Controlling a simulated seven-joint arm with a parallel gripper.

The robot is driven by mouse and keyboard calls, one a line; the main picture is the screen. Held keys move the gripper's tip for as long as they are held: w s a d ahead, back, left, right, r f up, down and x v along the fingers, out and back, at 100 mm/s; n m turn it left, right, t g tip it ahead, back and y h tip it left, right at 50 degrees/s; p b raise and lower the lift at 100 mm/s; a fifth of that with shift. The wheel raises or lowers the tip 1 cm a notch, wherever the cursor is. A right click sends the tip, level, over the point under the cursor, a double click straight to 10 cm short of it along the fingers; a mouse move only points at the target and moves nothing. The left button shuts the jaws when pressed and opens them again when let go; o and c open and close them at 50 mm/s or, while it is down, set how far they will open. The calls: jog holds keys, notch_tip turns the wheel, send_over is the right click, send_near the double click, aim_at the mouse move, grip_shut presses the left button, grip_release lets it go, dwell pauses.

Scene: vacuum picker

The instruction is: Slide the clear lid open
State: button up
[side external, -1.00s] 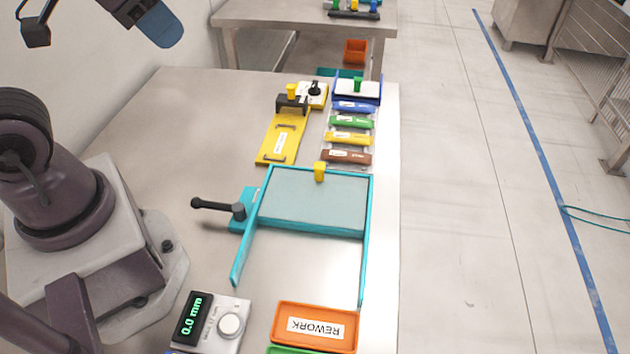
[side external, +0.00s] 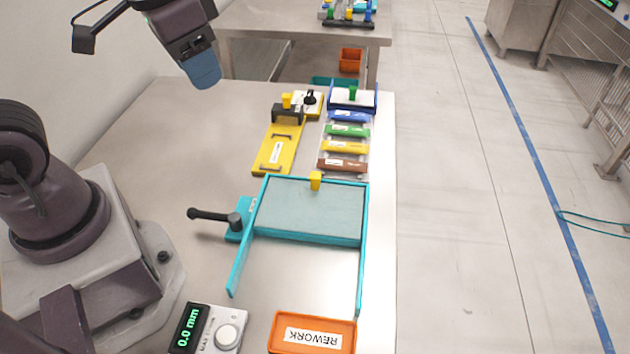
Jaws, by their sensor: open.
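A greyish, see-through panel (side external: 308,212), which looks like the clear lid, lies flat in a teal frame (side external: 364,262) on the table. A yellow knob (side external: 315,180) stands at the panel's far edge. The frame's two side rails run on toward the near side, with bare table between them. A black-handled lever (side external: 213,215) sits at the frame's left side. My gripper (side external: 203,72) is in the air at the upper left, well apart from the panel and knob. Its blue tip points down; it is open with nothing seen in it.
Behind the frame are a yellow plate with a black clamp (side external: 277,148) and a rack of coloured bars (side external: 345,147). An orange REWORK tray (side external: 312,332) and a gauge reading 0.0 mm (side external: 208,330) are in front. The table left of the frame is mostly clear.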

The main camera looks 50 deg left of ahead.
aim_at(316, 177)
jog(key=w+d+f+m+g, duration=0.35)
jog(key=w+f+m, duration=0.55)
jog(key=w+f, duration=0.7)
jog(key=shift+t, duration=0.35)
notch_tip(316, 177, down, 11)
jog(key=shift+f, duration=0.2)
grip_shut()
